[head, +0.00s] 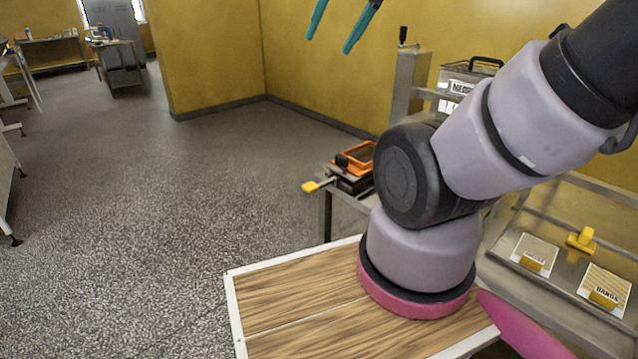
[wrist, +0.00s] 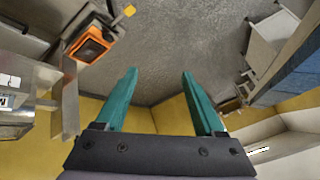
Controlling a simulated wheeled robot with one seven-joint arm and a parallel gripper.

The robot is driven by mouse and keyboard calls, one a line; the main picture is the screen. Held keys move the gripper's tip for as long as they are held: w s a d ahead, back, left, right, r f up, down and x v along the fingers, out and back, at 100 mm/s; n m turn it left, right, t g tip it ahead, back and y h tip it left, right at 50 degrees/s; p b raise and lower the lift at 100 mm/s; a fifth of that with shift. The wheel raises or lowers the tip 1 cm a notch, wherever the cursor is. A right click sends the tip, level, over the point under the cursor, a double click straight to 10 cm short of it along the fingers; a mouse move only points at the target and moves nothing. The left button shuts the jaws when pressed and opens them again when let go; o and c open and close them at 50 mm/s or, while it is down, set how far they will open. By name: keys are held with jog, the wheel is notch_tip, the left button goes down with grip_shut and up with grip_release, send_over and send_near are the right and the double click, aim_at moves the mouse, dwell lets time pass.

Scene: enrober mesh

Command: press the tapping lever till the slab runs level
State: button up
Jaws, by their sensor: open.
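A lever with a yellow tip (head: 318,184) sticks out to the left from a small dark device with an orange frame (head: 357,158) on a metal stand. In the wrist view the yellow tip (wrist: 129,10) shows at the top, beside the orange frame (wrist: 90,43). My arm partly hides the stand in the head view. The surface inside the frame is too small to judge as level or uneven. My gripper (head: 328,45) has teal fingers, open and empty, high in the head view and apart from the lever. In the wrist view the gripper (wrist: 159,72) has nothing between its fingers.
A metal post with a black knob (head: 403,36) and a labelled box (head: 468,80) stand behind my arm. A metal table at right holds two cards and a yellow handle (head: 582,240). Grey floor (head: 150,200) is clear at left; benches stand farther off.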

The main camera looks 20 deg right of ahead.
jog(key=c, duration=0.7)
jog(key=shift+w+f, duration=0.15)
jog(key=shift+w, duration=0.2)
grip_shut()
jog(key=n+g+h, duration=0.2)
jog(key=g, duration=0.6)
send_over(310, 184)
notch_tip(310, 184, down, 30)
jog(key=shift+w+f, duration=0.15)
jog(key=shift+w, duration=0.3)
jog(key=shift+s+f, duration=0.2)
jog(key=shift+f, duration=1.55)
jog(key=shift+s+f, duration=0.15)
jog(key=shift+f, duration=1.6)
